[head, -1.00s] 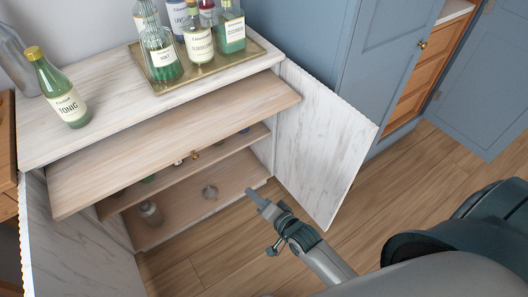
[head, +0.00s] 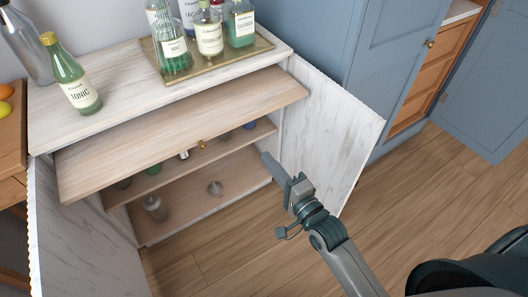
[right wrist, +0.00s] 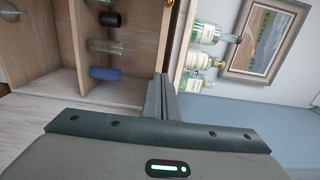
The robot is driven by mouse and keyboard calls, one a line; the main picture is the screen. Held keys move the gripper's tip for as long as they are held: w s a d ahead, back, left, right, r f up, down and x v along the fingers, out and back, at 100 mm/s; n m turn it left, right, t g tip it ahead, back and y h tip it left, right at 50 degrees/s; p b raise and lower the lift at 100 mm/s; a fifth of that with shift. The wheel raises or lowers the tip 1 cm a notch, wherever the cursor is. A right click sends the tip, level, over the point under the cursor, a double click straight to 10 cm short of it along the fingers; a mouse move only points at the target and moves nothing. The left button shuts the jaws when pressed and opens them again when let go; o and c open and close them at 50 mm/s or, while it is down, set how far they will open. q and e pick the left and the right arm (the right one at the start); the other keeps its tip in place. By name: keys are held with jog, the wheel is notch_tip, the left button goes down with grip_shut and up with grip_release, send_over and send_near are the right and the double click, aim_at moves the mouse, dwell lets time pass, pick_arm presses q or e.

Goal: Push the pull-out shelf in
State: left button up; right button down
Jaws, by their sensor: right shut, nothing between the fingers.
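The pull-out shelf (head: 170,138) is a light wood board sticking out from under the cabinet's white top (head: 120,125). It has a small brass knob (head: 203,144) at its front edge. My right gripper (head: 267,160) is shut and empty, in front of the cabinet near the shelf's right end. In the head view I cannot tell whether it touches the shelf. In the right wrist view the closed fingers (right wrist: 162,90) point toward the cabinet, with the shelf board's edge close by. My left gripper is not in view.
The right cabinet door (head: 330,130) and left door (head: 80,235) stand open. A tonic bottle (head: 72,80) and a brass tray (head: 265,43) of bottles stand on top. Lower shelves hold small glass items. Wooden floor (head: 230,260) in front is clear.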

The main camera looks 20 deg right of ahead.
jog(key=p, duration=0.2)
send_near(240, 124)
jog(key=x, duration=0.4)
jog(key=shift+w+a+r, duration=0.1)
jog(key=shift+w+a, duration=0.1)
jog(key=shift+w, duration=0.2)
jog(key=shift+x, duration=0.75)
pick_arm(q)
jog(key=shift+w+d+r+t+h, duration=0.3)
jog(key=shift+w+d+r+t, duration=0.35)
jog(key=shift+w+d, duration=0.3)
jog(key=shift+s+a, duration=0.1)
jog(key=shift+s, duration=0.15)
